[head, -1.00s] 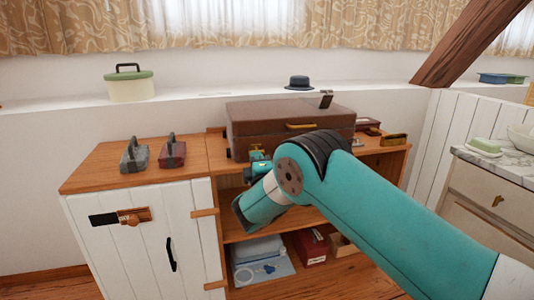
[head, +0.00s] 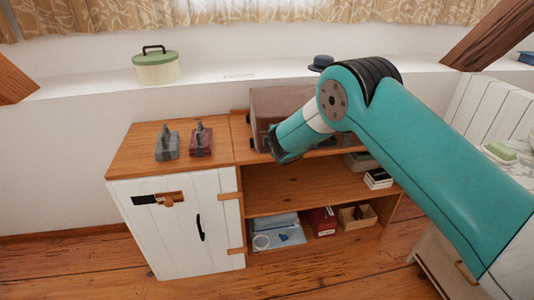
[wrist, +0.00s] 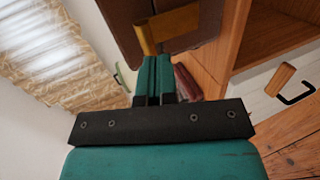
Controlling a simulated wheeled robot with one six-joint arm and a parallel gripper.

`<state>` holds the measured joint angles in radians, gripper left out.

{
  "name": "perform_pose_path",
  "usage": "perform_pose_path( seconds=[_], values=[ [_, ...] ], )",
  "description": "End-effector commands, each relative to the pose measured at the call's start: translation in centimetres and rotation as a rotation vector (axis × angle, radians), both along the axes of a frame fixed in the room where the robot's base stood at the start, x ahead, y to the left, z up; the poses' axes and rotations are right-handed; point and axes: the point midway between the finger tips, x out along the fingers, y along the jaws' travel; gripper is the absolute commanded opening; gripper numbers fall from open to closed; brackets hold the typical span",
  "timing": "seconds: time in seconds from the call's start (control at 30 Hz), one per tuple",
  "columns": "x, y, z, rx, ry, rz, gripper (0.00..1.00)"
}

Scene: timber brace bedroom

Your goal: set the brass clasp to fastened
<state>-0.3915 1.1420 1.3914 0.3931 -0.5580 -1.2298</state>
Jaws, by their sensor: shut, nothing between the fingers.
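A brown case (head: 273,104) lies on the top of the wooden cabinet, its right part hidden behind my arm in the head view. In the wrist view, the case's dark brown side (wrist: 125,22) carries a brass clasp (wrist: 178,22) with a bent flap at its left end. My gripper (wrist: 155,62) is shut and empty, its teal fingertips just below the clasp flap in that picture. I cannot tell whether they touch it. In the head view, my arm hides the clasp and the fingers.
A grey weight-like object (head: 167,146) and a dark red one (head: 201,140) stand left of the case. The white cabinet door (head: 180,240) has a black handle. A green-lidded pot (head: 156,68) stands on the ledge behind.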

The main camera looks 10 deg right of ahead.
Motion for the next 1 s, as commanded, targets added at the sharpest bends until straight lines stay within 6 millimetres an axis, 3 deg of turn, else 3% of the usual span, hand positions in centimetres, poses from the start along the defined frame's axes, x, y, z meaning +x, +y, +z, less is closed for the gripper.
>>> perform_pose_path(
  seconds=[1.0],
  values=[
    [-0.5, 0.2, 2.2, 0.001, -0.005, 0.001, 0.0]
  ],
)
